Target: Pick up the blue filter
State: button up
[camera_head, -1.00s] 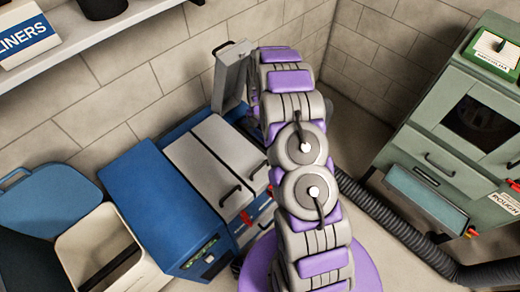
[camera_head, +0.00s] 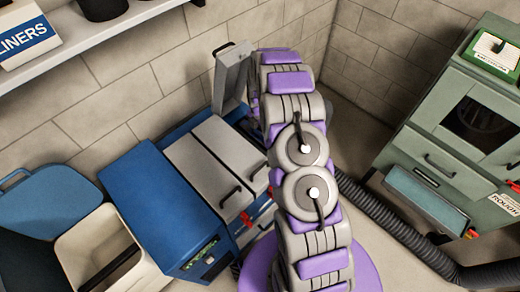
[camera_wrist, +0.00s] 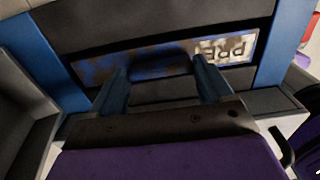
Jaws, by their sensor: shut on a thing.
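The blue filter (camera_wrist: 145,71) shows in the wrist view as a blue strip with brown stains and a pale, worn label with dark markings at its right end. It sits between dark panels inside a blue-sided housing (camera_wrist: 275,45). My gripper (camera_wrist: 162,78) reaches in from below with its two blue fingers at the strip, a dark part of it between them. It is shut on the filter; the exact contact at the fingertips is hard to see. In the head view my arm hides the gripper and the filter.
A grey lid (camera_head: 231,76) stands raised behind my arm. Grey drawers (camera_head: 215,160) and a blue box (camera_head: 160,205) stand left of it. A cream bin (camera_head: 95,250) is at the lower left. A green cabinet (camera_head: 440,135) and a black hose (camera_head: 390,225) are at the right.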

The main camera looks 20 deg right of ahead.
jog(key=shift+r, duration=0.15)
jog(key=shift+w+r+p, duration=0.15)
jog(key=shift+r+p, duration=4.05)
jog(key=shift+r, duration=13.55)
jog(key=shift+w+r+p, duration=0.15)
jog(key=shift+r+p, duration=0.25)
jog(key=shift+r, duration=0.3)
grip_shut()
notch_tip(320, 180, up, 13)
jog(key=p, duration=0.6)
jog(key=shift+s+p, duration=0.25)
jog(key=shift+p, duration=0.1)
